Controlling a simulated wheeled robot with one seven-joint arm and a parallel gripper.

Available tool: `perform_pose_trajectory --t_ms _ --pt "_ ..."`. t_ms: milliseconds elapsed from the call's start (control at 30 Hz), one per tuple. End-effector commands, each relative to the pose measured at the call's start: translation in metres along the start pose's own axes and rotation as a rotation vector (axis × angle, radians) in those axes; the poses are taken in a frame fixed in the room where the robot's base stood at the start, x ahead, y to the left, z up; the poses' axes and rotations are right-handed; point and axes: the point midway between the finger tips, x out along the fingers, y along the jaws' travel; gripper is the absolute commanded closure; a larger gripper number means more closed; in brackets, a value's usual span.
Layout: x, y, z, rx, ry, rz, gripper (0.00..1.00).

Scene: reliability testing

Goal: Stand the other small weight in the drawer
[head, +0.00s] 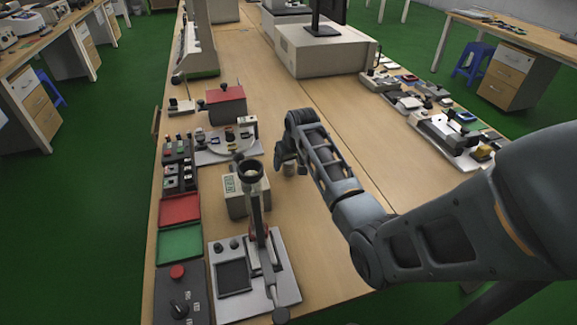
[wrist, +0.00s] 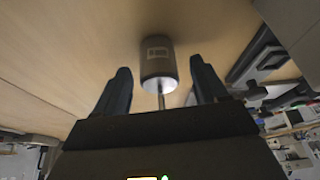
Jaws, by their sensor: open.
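The small weight (wrist: 158,62) is a grey metal cylinder with a pale label and a thin stem. In the wrist view it stands on the wooden bench, its stem pointing toward my gripper (wrist: 160,88). The fingers are open, one on each side, with gaps between them and the weight. In the head view my gripper (head: 290,162) is low over the middle of the bench, and the weight (head: 289,170) shows small between the fingers. A narrow wooden piece (head: 157,120) juts from the bench's left edge; I cannot tell whether it is the drawer. No drawer inside is visible.
A test stand with a round black top (head: 250,170) and a box with a green label (head: 232,197) stand left of my gripper. Red (head: 180,209) and green (head: 180,244) trays line the left edge. Bare wood lies right of my gripper.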

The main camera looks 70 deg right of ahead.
Motion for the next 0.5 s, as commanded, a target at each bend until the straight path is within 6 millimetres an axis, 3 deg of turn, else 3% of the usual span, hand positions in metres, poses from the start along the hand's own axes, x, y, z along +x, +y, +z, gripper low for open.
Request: perform_pose_trajectory --t_ms 267,500 --pt "0.0024 0.0001 -0.0003 0.000 0.002 0.001 0.29" --pt "0.0022 0.0001 -0.0003 -0.001 0.001 0.001 0.52"
